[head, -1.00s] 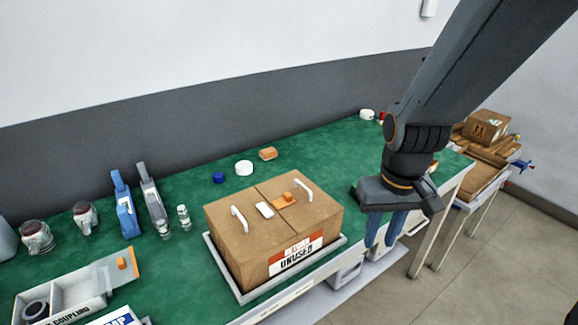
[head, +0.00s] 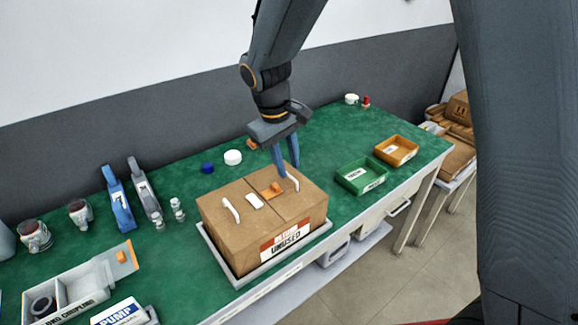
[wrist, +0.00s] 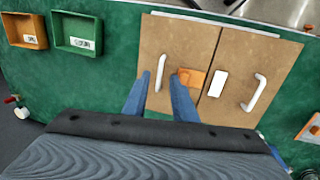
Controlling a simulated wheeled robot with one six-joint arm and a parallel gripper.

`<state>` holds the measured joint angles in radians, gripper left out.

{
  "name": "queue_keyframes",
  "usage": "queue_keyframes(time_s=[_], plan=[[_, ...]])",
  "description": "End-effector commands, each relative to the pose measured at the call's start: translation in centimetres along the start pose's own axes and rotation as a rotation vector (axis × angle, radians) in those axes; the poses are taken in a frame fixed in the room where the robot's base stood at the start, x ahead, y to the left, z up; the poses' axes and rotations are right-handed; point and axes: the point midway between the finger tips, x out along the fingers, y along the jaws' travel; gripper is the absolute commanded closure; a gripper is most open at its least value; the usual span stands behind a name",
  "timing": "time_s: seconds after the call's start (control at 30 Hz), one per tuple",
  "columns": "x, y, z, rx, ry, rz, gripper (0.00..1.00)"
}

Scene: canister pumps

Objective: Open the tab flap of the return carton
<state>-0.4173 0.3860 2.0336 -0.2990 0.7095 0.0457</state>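The return carton (head: 225,237) is a closed brown box with an "UNUSED" label on its front. Its top has two flaps, each with a white handle. The tab flap (head: 298,203), on the right in the head view, carries an orange tab (head: 274,189); the other flap carries a white piece (head: 254,201). My gripper (head: 286,172) points down over the tab flap's handle (head: 293,181). In the wrist view my open fingers (wrist: 160,77) lie either side of that handle (wrist: 159,71), with the orange tab (wrist: 191,77) beside the right finger. I cannot tell the height gap or any contact.
The carton sits in a grey tray (head: 303,248) near the green bench's front edge. A green bin (head: 360,176) and an orange bin (head: 396,151) stand to its right. Blue and grey upright tools (head: 118,203), jars and a divided grey box (head: 85,287) are on the left.

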Motion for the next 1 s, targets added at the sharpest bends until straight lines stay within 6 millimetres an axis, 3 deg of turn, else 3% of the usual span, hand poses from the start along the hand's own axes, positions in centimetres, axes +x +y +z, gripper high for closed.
queue_keyframes(time_s=[0.2, 0.53, 0.7, 1.0], plan=[[2.0, 0.1, 0.0, 0.001, -0.001, 0.0, 0.75], [2.4, 0.0, 0.0, 0.001, 0.001, 0.0, 0.75], [2.4, 0.0, 0.0, 0.001, 0.001, 0.0, 1.0], [2.3, 0.0, 0.0, 0.001, 0.001, 0.0, 1.0]])
